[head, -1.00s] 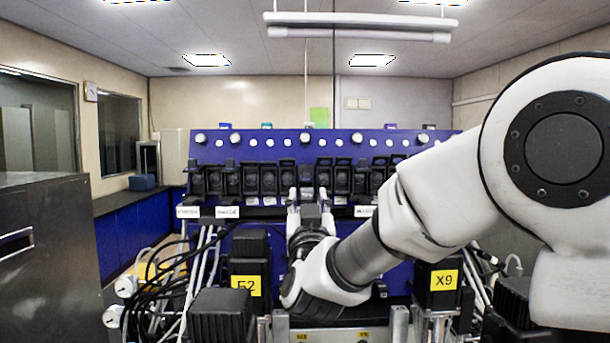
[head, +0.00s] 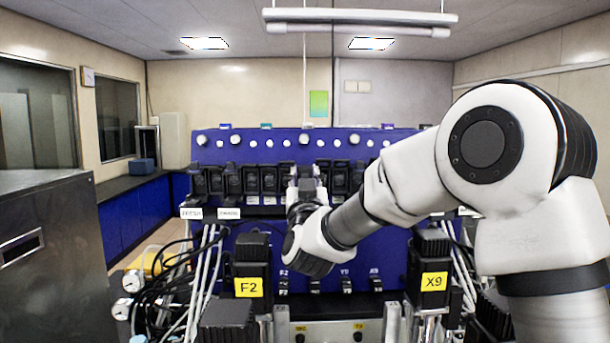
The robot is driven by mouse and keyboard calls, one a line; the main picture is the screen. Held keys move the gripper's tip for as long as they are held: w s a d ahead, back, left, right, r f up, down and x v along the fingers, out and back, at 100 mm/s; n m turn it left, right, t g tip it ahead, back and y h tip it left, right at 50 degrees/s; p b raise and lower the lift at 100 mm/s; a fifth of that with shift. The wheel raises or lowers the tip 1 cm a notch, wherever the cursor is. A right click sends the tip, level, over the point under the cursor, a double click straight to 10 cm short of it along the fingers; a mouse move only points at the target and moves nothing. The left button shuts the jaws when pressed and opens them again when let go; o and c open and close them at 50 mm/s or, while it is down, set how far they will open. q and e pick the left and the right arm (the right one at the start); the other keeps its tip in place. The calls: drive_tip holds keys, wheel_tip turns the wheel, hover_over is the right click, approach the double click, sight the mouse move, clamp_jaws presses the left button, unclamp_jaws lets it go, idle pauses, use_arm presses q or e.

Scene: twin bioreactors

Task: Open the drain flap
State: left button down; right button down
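My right arm comes in from the right, and its gripper (head: 306,172) reaches up in front of the row of black modules on the blue panel (head: 262,143). The gripper is small and seen from behind, so I cannot tell whether its fingers are apart or touching a module. I cannot pick out a drain flap for certain. A pale metal front panel (head: 330,331) with small yellow labels and dark knobs shows at the bottom centre. My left gripper is not in view.
Black blocks labelled F2 (head: 252,264) and X9 (head: 431,262) stand at either side of the lower middle. Cables and tubes (head: 180,285) crowd the left. A dark metal cabinet (head: 50,255) stands at far left. Small black switches (head: 347,285) show below the gripper.

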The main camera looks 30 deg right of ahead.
drive_tip(key=shift+r+g, duration=0.1)
drive_tip(key=shift+g, duration=0.2)
drive_tip(key=shift+s+r+g+y, duration=0.1)
drive_tip(key=shift+r+g+y, duration=0.15)
drive_tip(key=shift+g+y, duration=0.6)
drive_tip(key=g+y, duration=0.1)
drive_tip(key=g, duration=0.1)
drive_tip(key=g+y, duration=0.1)
drive_tip(key=g, duration=0.1)
drive_tip(key=shift+a+r+g+y, duration=0.1)
drive_tip(key=shift+r+g+y, duration=0.15)
drive_tip(key=shift+r+g, duration=0.1)
drive_tip(key=g, duration=0.1)
drive_tip(key=g+y, duration=0.1)
drive_tip(key=shift+r+g+y, duration=0.25)
drive_tip(key=shift+g+y, duration=0.05)
drive_tip(key=shift+g, duration=0.1)
drive_tip(key=g+y, duration=0.2)
drive_tip(key=g, duration=0.1)
drive_tip(key=shift+r, duration=0.1)
drive_tip(key=shift+g, duration=0.4)
